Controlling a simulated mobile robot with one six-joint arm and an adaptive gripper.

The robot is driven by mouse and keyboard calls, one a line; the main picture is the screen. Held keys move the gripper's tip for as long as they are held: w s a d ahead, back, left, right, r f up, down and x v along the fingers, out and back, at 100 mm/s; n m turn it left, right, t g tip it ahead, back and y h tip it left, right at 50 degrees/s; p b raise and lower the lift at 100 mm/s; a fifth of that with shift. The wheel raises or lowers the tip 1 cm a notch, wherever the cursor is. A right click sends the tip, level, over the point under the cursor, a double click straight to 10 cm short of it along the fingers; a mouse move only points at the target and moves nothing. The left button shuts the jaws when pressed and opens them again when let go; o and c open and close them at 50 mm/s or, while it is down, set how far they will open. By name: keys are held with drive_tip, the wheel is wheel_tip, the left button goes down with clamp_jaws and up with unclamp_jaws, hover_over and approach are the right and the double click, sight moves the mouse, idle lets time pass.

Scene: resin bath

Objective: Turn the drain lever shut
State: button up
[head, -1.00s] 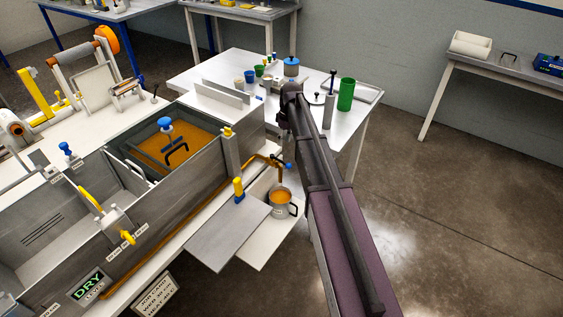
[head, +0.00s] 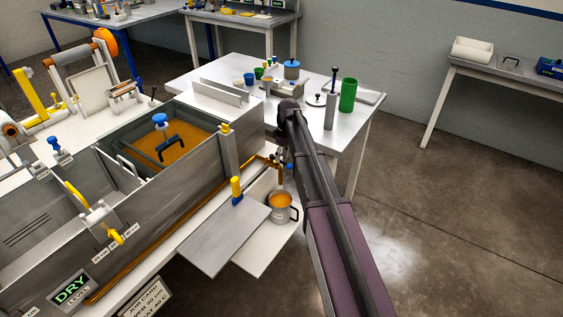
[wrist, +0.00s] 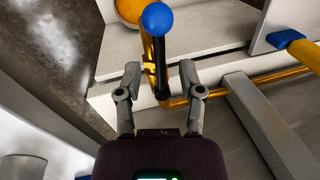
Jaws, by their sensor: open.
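The drain lever is a black rod with a blue ball knob (wrist: 157,18). The knob also shows in the head view (head: 289,165), partly hidden by my arm. The lever sits at the end of an amber pipe (wrist: 225,89), by the amber spout (wrist: 148,52). My gripper (wrist: 160,70) is open, its fingers on either side of the lever's black rod, with visible gaps. I cannot tell how deep the fingers reach. A grey mug (head: 280,214) with amber liquid stands below the spout. Its amber top shows at the wrist view's top edge (wrist: 128,8).
The steel bath (head: 200,180) with amber resin (head: 185,148) stands left of the lever. A grey plate (head: 215,240) and a yellow-and-blue handle (head: 237,190) lie near the mug. A table (head: 370,105) with a green cup (head: 347,95) stands behind. Floor at right is clear.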

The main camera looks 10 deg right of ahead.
drive_tip(key=shift+a+f, duration=0.1)
drive_tip(key=shift+f, duration=0.25)
clamp_jaws()
drive_tip(key=shift+s, duration=0.1)
